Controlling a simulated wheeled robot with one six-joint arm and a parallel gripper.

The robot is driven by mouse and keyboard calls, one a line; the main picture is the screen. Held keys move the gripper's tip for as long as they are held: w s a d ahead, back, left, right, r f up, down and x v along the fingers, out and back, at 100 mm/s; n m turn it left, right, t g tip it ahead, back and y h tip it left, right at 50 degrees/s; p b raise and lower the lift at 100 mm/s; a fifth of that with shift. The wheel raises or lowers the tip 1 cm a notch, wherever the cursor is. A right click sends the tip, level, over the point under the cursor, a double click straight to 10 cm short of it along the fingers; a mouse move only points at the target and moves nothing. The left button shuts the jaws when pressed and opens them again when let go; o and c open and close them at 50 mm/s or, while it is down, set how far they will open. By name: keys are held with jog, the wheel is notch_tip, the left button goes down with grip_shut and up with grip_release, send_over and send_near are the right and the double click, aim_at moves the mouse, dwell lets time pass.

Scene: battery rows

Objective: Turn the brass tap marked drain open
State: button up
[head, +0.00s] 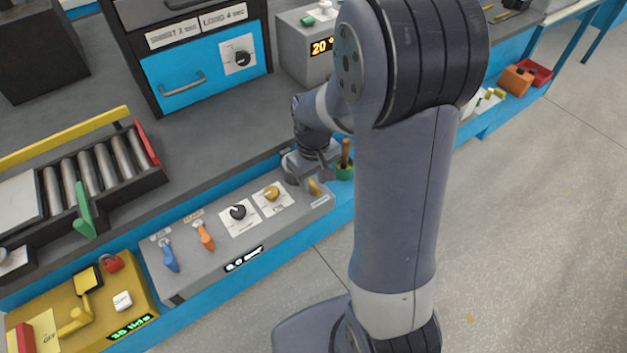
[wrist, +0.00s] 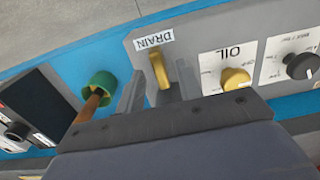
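The brass drain tap (wrist: 160,70) is a yellow lever below the DRAIN label (wrist: 154,39), which reads upside down in the wrist view. The lever points roughly toward my wrist camera. My gripper (wrist: 160,82) is open, with one finger on each side of the lever and a small gap showing on both sides. In the head view, my gripper (head: 312,172) is at the right end of the grey panel (head: 190,262). The tap (head: 315,187) shows partly beside it there.
A green cup with a brown handle (head: 345,160) stands close beside my gripper. The yellow OIL knob (head: 272,193), a black knob (head: 238,212), an orange tap (head: 205,237) and a blue tap (head: 169,257) are along the same panel.

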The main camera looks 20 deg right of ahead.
aim_at(314, 185)
notch_tip(314, 185, up, 10)
jog(key=shift+p, duration=0.4)
jog(key=shift+f, duration=0.2)
notch_tip(314, 185, down, 11)
jog(key=shift+r+b, duration=0.1)
jog(key=shift+b, duration=0.4)
jog(key=shift+r, duration=0.1)
jog(key=shift+r, duration=0.1)
